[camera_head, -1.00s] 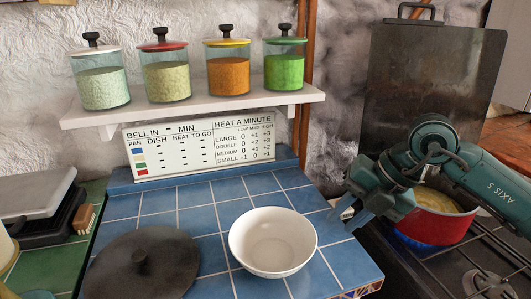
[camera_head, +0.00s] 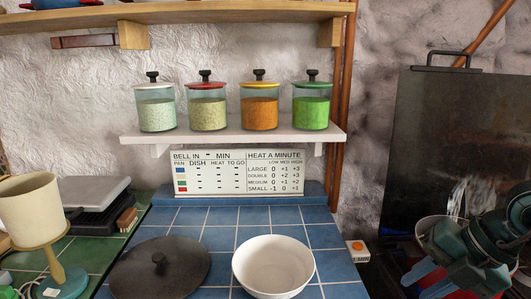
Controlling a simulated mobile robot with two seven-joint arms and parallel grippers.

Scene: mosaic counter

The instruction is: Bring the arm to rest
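My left gripper is not in view.
A white bowl (camera_head: 273,268) and a dark lid (camera_head: 160,272) lie on the blue tiled counter (camera_head: 215,222). An orange-buttoned box (camera_head: 357,251) sits at its right edge. Several jars stand on the white shelf (camera_head: 235,136) above a sign (camera_head: 237,173). A cream cup-shaped thing (camera_head: 32,210) stands left. A dark panel (camera_head: 455,140) rises behind the stove.

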